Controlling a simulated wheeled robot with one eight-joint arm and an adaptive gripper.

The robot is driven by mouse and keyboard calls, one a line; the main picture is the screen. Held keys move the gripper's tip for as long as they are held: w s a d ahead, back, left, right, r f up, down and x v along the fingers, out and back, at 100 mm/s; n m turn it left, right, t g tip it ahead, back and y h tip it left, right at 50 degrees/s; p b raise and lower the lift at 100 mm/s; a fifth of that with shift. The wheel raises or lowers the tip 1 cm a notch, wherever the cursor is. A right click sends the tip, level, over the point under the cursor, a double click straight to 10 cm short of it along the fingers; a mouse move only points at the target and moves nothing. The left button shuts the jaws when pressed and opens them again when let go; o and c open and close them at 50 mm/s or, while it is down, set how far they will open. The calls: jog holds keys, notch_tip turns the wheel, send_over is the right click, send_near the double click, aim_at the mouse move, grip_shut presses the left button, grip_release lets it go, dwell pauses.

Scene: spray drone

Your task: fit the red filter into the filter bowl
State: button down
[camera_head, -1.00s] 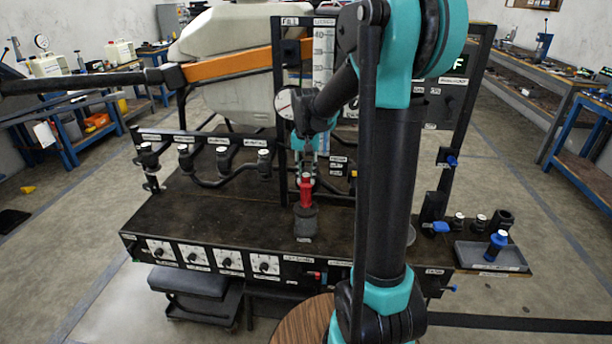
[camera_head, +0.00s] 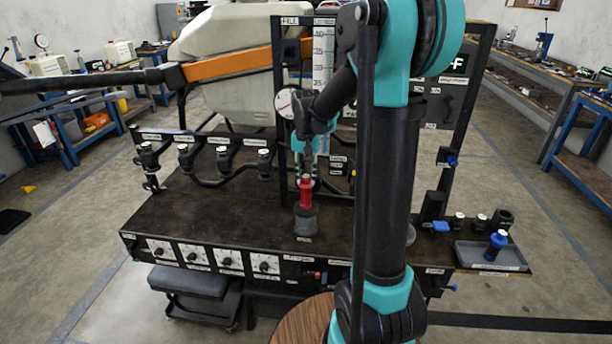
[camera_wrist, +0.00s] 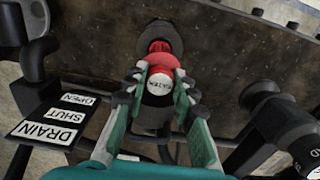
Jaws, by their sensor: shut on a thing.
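The red filter (camera_head: 306,194) stands upright over the dark grey filter bowl (camera_head: 305,223) on the bench top. Its lower end meets or enters the bowl's mouth; I cannot tell how deep. My gripper (camera_head: 305,178) is above the bowl, shut on the filter's top end. In the wrist view, the gripper (camera_wrist: 160,88) has a finger on each side of the filter's white labelled cap. The red filter body (camera_wrist: 159,63) shows beyond the cap, with the bowl's dark rim (camera_wrist: 160,32) around its far end.
A row of valves on pipes (camera_head: 225,160) stands left of the bowl. A panel with several dials (camera_head: 197,257) runs along the bench's front. A grey tray (camera_head: 485,257) holds a blue-topped part (camera_head: 497,241) at right. A DRAIN label plate (camera_wrist: 48,125) lies left in the wrist view.

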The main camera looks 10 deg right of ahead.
aim_at(306, 199)
jog(key=shift+f, duration=4.7)
jog(key=c, duration=1.2)
grip_release()
jog(key=shift+o, duration=0.2)
notch_tip(306, 199, up, 12)
jog(key=s+d+f+n+t, duration=0.1)
jog(key=s+f, duration=0.4)
jog(key=s, duration=0.6)
jog(key=s+d+f+n+t, duration=0.2)
jog(key=s+d+f+t, duration=0.1)
jog(key=s, duration=0.8)
jog(key=shift+f+n, duration=0.3)
jog(key=shift+f, duration=0.6)
